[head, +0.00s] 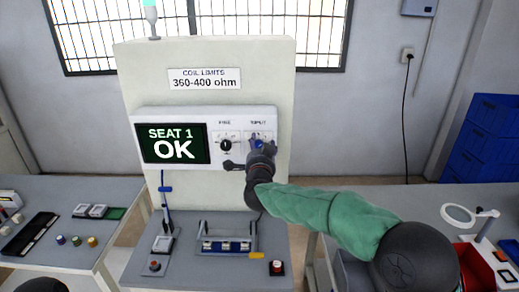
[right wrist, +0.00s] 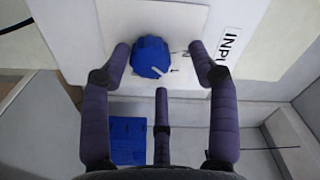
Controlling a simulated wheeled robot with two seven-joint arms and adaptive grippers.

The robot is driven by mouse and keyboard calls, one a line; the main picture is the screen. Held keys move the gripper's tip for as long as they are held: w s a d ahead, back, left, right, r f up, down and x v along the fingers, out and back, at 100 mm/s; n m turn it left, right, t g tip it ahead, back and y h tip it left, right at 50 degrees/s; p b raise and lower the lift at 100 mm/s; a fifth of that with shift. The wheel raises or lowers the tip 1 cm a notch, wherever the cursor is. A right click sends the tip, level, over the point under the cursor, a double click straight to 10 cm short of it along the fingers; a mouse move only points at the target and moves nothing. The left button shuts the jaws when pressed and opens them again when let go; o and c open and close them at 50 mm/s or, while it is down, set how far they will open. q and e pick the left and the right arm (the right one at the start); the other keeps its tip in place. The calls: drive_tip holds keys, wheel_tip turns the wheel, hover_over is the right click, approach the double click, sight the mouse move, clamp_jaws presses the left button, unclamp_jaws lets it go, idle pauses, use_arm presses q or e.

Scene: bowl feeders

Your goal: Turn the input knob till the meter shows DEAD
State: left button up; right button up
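The meter (head: 203,112) is a white box on the tall pale panel. Its dark screen (head: 174,143) reads SEAT 1 OK, not DEAD. The blue input knob (right wrist: 151,57) has a white pointer line, angled toward the lower right in the right wrist view. In the head view the input knob is mostly hidden by my right gripper (head: 258,148). In the right wrist view my right gripper (right wrist: 158,58) has its three purple fingers spread open around the knob, with visible gaps; it does not hold it. My left gripper is not in view.
A black knob (head: 226,145) sits left of the input knob, close to my fingers. A sign (head: 204,79) above reads COIL LIMITS 360-400 ohm. A fixture (head: 227,243) and a red button (head: 277,267) are on the bench below. Blue bins (head: 484,140) stand at right.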

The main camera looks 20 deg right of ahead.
drive_tip(key=shift+a+f, duration=0.15)
drive_tip(key=shift+f, duration=0.05)
drive_tip(key=shift+s+a, duration=0.1)
drive_tip(key=shift+s, duration=0.15)
drive_tip(key=v, duration=1.1)
drive_tip(key=shift+s, duration=0.2)
